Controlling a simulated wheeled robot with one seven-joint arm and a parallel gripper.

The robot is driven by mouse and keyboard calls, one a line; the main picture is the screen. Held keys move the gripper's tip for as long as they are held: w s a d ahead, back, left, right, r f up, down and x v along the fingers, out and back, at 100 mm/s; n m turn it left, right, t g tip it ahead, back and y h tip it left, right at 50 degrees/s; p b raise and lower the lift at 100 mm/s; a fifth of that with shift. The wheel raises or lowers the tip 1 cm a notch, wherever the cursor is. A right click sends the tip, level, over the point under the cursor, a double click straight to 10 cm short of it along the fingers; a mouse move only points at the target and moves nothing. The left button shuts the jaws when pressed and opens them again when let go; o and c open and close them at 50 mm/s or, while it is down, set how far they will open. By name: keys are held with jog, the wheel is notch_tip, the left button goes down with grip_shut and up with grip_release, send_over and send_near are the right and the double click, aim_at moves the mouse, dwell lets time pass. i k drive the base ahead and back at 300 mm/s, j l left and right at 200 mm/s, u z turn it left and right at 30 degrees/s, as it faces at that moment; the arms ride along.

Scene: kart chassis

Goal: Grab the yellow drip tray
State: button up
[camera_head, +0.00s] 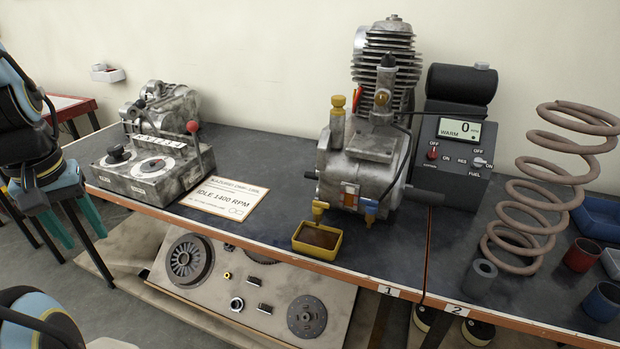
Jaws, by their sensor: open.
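The yellow drip tray (316,253) is a small, shallow rectangular tray with dark contents. It sits at the front edge of the dark workbench (250,225), just below the yellow-handled tap (319,209) on the engine (368,150). My gripper (84,240) hangs at the far left, off the bench's left end, with its two teal fingers pointing down and apart. It is open and empty, well away from the tray. Nothing hides the tray's front or open top.
A coil spring (545,195) and cups (580,255) are farther right. A parts board (255,290) leans below the bench.

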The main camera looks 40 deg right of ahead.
aim_at(320, 242)
jog(key=k+l+z, duration=0.15)
jog(key=k+z, duration=0.15)
jog(key=k, duration=0.35)
jog(key=j+z, duration=0.2)
jog(key=z, duration=0.25)
jog(key=i+j+z, duration=0.1)
jog(key=j+z, duration=0.15)
jog(key=z, duration=0.15)
jog(key=j+z, duration=0.2)
jog(key=z, duration=0.25)
jog(key=i+j, duration=0.1)
jog(key=i, duration=0.4)
jog(key=k+u, duration=0.1)
jog(key=k, duration=0.4)
jog(key=l+u, duration=0.1)
jog(key=u, duration=0.35)
jog(key=l+u, duration=0.1)
jog(key=u, duration=0.75)
jog(key=l+u, duration=0.15)
jog(key=u, duration=0.3)
jog(key=k+l+u, duration=0.25)
jog(key=u, duration=0.2)
jog(key=k+l+u, duration=0.5)
jog(key=k+l, duration=0.2)
jog(key=k, duration=0.2)
